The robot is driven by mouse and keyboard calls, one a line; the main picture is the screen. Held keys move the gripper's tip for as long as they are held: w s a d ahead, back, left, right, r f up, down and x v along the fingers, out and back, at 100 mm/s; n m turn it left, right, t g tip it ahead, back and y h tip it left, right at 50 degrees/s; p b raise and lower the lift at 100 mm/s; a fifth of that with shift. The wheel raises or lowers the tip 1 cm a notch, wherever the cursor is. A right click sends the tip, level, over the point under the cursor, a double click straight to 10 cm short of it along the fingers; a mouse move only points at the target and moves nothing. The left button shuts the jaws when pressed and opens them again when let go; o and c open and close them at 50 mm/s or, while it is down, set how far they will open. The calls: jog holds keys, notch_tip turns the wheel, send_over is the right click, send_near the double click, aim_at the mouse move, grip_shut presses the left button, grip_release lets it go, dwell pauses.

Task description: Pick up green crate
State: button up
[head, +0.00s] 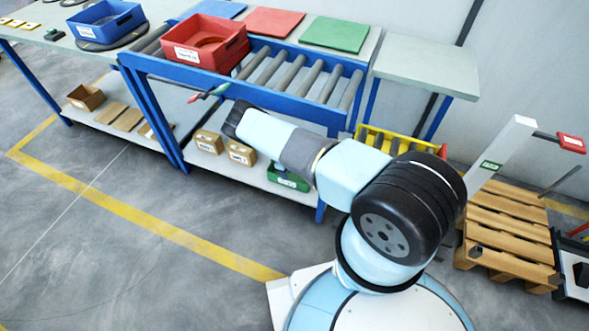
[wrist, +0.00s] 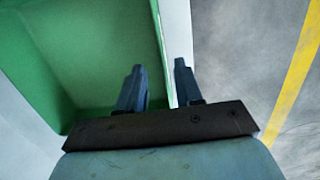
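The green crate (head: 287,180) sits on the lower shelf of the bench in the head view, partly hidden by my arm. In the wrist view the green crate (wrist: 85,50) fills the left side, seen from close up into its inside. My gripper (wrist: 158,85) is open there. One finger lies over the crate's inside and the other beyond its right wall, with the wall's rim between them. Both fingers look apart from the rim; their depth relative to it is hard to tell. My fingers cannot be made out in the head view.
Cardboard boxes (head: 241,153) stand left of the crate on the lower shelf, and a yellow crate (head: 400,142) is to its right. A red bin (head: 205,45) rests on the rollers above. A wooden pallet (head: 508,225) is at right. Floor in front is clear.

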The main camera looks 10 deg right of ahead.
jog(key=shift+s+d+f, duration=0.15)
jog(key=shift+s+f, duration=0.05)
jog(key=shift+f, duration=1.4)
jog(key=shift+s+d+f, duration=0.1)
jog(key=shift+s+f, duration=0.05)
jog(key=shift+f, duration=1.45)
jog(key=shift+c, duration=0.3)
grip_shut()
